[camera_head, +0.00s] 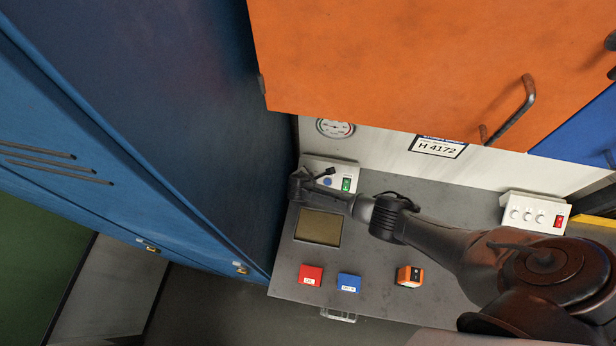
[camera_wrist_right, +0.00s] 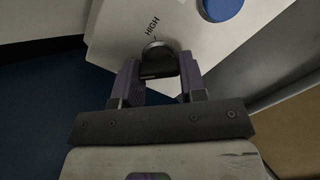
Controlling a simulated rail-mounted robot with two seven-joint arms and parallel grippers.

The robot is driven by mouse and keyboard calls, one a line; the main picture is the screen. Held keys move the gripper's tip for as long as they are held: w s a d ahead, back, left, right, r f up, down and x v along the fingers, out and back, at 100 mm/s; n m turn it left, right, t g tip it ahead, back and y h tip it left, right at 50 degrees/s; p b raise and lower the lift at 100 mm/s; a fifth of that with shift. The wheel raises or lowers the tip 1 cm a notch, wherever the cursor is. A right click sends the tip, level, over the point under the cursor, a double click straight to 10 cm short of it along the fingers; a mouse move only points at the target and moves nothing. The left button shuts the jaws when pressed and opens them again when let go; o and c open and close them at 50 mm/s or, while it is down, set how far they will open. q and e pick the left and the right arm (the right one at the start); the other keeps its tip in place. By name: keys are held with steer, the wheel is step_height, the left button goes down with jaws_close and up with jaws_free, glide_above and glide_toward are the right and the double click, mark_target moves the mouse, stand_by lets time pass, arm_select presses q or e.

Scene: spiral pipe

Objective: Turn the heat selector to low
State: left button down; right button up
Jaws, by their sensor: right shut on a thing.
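The heat selector (camera_wrist_right: 160,60) is a dark knob with a metallic rim on a white control box (camera_wrist_right: 112,25). The word HIGH is printed beside it, and a blue button (camera_wrist_right: 220,6) sits further right. My right gripper (camera_wrist_right: 160,76) is shut on the knob, with one finger on each side. The knob's pointer and any LOW mark cannot be made out. In the head view the control box (camera_head: 340,166) stands at the back left of the grey bench, with a green switch (camera_head: 347,185). My right gripper (camera_head: 300,184) is at its left end and hides the knob. My left gripper is not in view.
A tall blue cabinet (camera_head: 180,130) rises close left of my right gripper. An orange cabinet (camera_head: 400,60) overhangs the bench (camera_head: 380,255). Red (camera_head: 311,274), blue (camera_head: 348,282) and orange-black (camera_head: 409,276) boxes are at the bench front. Another white switch box (camera_head: 533,212) stands right.

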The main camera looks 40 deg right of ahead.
stand_by(0.3)
steer(key=o, duration=0.8)
steer(key=shift+c, duration=0.2)
steer(key=shift+o, duration=0.8)
steer(key=shift+a+r, duration=0.1)
steer(key=shift+s+a+r+p, duration=0.1)
steer(key=shift+a+r+p, duration=0.05)
steer(key=shift+r+p, duration=0.15)
steer(key=p+v, duration=0.2)
steer(key=v, duration=1.1)
steer(key=shift+s, duration=0.1)
